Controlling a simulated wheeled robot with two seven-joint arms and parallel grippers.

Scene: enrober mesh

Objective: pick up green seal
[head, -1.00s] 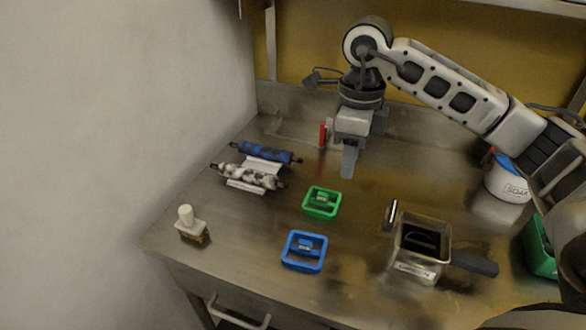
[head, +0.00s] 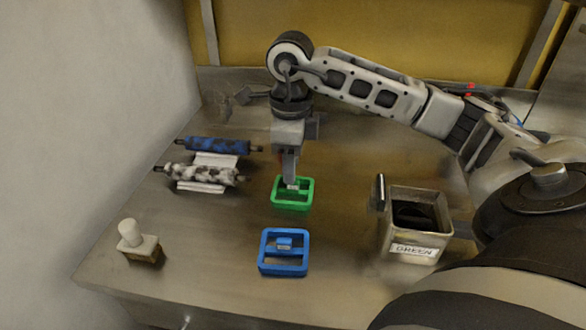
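The green seal (head: 291,206) is a square green frame with a crossbar, lying on the steel table left of the middle in the head view. My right gripper (head: 291,184) points straight down, its fingertip end over the seal's crossbar and hiding part of it. The fingers are seen edge-on as one grey strip, so their opening is hidden, and I cannot tell whether they touch the seal. My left gripper is not in view.
A similar blue frame (head: 283,271) lies in front of the green seal. A metal container labelled GREEN (head: 414,250) stands to the right. Blue (head: 217,146) and mottled (head: 203,173) rollers lie left. A white-knobbed stamp (head: 142,248) stands front left.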

